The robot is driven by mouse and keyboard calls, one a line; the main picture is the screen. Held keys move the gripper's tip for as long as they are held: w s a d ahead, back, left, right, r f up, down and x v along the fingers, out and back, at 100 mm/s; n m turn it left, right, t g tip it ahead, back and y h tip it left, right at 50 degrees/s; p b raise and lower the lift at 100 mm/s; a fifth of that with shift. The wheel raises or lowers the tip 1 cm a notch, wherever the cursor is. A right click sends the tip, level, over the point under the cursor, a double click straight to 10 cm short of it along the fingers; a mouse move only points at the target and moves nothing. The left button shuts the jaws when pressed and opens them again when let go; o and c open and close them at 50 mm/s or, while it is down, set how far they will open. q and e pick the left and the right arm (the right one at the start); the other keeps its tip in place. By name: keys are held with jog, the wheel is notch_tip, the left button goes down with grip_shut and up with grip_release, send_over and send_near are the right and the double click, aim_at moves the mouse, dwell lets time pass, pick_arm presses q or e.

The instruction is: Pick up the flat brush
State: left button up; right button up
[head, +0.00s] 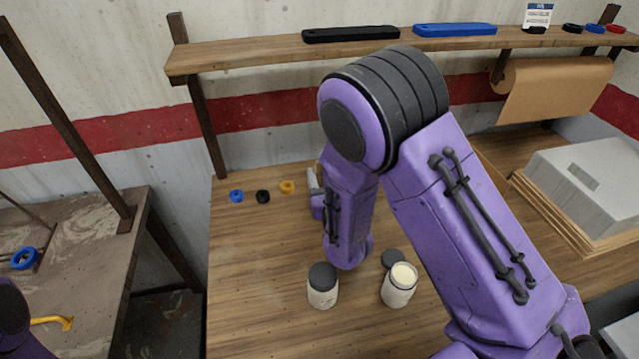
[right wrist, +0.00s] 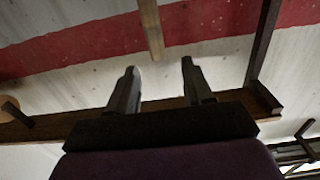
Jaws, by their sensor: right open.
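I cannot make out the flat brush for certain in either view. In the head view my right arm covers the back middle of the bench, where something could be hidden. A light-brown wooden strip (right wrist: 150,28) comes down from the top edge of the right wrist view, beyond the fingers; I cannot tell what it is. My right gripper (head: 313,183) is mostly hidden behind its own arm above the back of the bench. In the right wrist view my right gripper (right wrist: 158,90) is open, with nothing between its fingers. My left gripper is not in view.
A lidded jar (head: 322,286) and an open jar (head: 399,286) stand on the workbench (head: 240,300). A shelf (head: 240,58) spans the wall, holding black (head: 350,34) and blue bars (head: 455,29).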

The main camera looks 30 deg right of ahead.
aim_at(320, 165)
jog(key=x, duration=0.1)
jog(key=p+x, duration=0.1)
jog(key=x, duration=0.1)
jog(key=p+x, duration=0.1)
jog(key=x, duration=0.1)
jog(key=shift+w+d+f, duration=0.1)
jog(key=shift+w+f, duration=0.05)
jog(key=shift+f, duration=0.15)
jog(key=shift+w+f, duration=0.1)
jog(key=shift+w, duration=0.05)
grip_shut()
